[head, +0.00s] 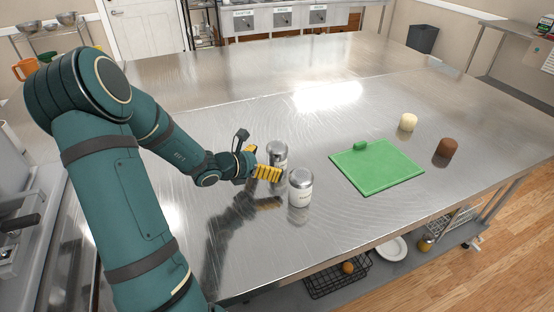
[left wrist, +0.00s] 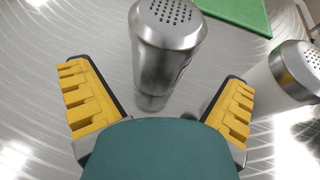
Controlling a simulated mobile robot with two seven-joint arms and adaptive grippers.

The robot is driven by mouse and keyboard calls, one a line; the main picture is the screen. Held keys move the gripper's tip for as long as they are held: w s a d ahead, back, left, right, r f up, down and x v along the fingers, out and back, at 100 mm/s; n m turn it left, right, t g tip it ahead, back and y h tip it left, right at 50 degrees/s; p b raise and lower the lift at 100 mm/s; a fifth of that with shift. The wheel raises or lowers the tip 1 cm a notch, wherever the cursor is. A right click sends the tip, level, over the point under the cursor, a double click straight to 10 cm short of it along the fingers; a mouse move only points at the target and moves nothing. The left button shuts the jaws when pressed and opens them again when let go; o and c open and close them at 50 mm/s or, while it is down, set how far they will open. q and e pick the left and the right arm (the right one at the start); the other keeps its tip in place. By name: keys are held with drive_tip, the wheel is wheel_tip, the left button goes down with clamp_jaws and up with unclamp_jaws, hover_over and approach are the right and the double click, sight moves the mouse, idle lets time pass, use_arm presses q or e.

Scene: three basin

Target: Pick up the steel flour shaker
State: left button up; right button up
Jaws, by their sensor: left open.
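The steel shaker (head: 278,150) has an all-metal body and a perforated domed lid. It stands upright on the steel table, just beyond my left gripper (head: 267,173), which partly hides it in the head view. My left gripper is open and empty. A second shaker (head: 300,190), with a white body and metal lid, stands nearer and to the right; it also shows in the left wrist view (left wrist: 290,75).
A green cutting board (head: 378,168) lies to the right of the shakers. A cream cylinder (head: 407,122) and a brown cylinder (head: 446,148) stand beyond its right side. The steel table (head: 240,100) is clear behind the shakers.

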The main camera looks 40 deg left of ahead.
sight(278, 144)
use_arm(q)
drive_tip(key=b+x, duration=0.1)
drive_tip(key=x, duration=0.3)
drive_tip(key=shift+w, duration=0.2)
drive_tip(key=shift+c, duration=0.3)
drive_tip(key=c, duration=1.3)
wheel_tip(278, 144, up, 10)
drive_tip(key=p, duration=0.3)
